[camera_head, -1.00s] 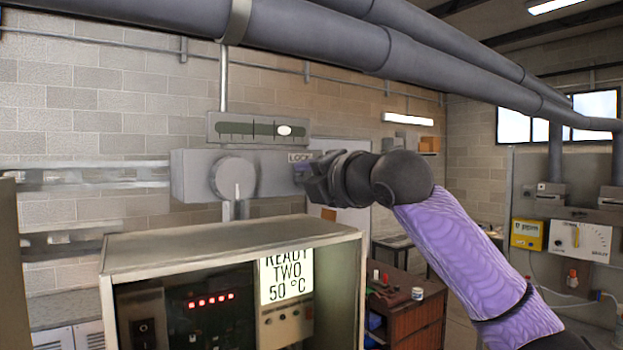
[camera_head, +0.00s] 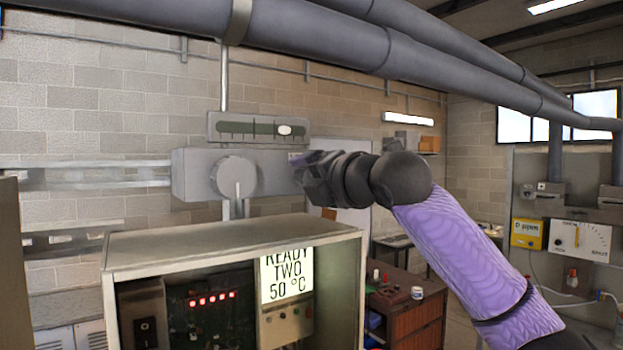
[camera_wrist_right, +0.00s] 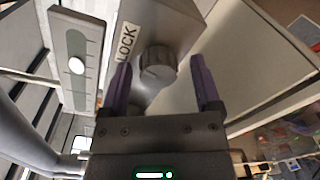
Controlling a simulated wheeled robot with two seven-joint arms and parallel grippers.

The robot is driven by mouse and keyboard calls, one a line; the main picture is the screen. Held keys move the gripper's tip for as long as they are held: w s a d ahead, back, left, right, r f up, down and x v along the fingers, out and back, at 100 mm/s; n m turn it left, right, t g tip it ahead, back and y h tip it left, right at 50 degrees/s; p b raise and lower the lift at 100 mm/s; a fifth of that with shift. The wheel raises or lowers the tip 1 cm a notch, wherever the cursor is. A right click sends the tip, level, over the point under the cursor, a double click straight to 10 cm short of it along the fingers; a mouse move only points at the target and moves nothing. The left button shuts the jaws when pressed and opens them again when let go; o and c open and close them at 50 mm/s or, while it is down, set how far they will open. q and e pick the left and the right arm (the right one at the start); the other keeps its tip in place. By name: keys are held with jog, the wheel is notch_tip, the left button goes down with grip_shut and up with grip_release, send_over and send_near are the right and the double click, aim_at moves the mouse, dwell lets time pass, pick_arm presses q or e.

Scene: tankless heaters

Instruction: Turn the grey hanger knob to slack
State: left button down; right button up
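A large round grey knob (camera_head: 234,178) sits on the front of the grey hanger box (camera_head: 270,178), with a pale pointer line pointing down. A smaller ribbed grey knob (camera_wrist_right: 157,66) sits beside the LOCK label (camera_wrist_right: 127,42) in the right wrist view. In the head view my right gripper (camera_head: 306,174) hides this smaller knob at the box's right end. My right gripper (camera_wrist_right: 167,90) is open, its purple fingers apart on either side of the smaller knob, with no clear contact. I cannot tell which knob the task names. My left gripper is not in view.
A gauge (camera_head: 257,128) above the box has a white oval marker toward its right. A heater cabinet (camera_head: 235,243) with a "READY TWO 50 °C" display (camera_head: 286,275) stands just below. Large grey pipes (camera_head: 400,57) run overhead.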

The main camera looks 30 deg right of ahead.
jog(key=shift+s+d, duration=0.1)
jog(key=shift+s, duration=0.1)
jog(key=s+d+b, duration=0.1)
jog(key=s+b, duration=0.3)
jog(key=s, duration=0.5)
jog(key=shift+s+r, duration=0.2)
jog(key=shift+d, duration=0.1)
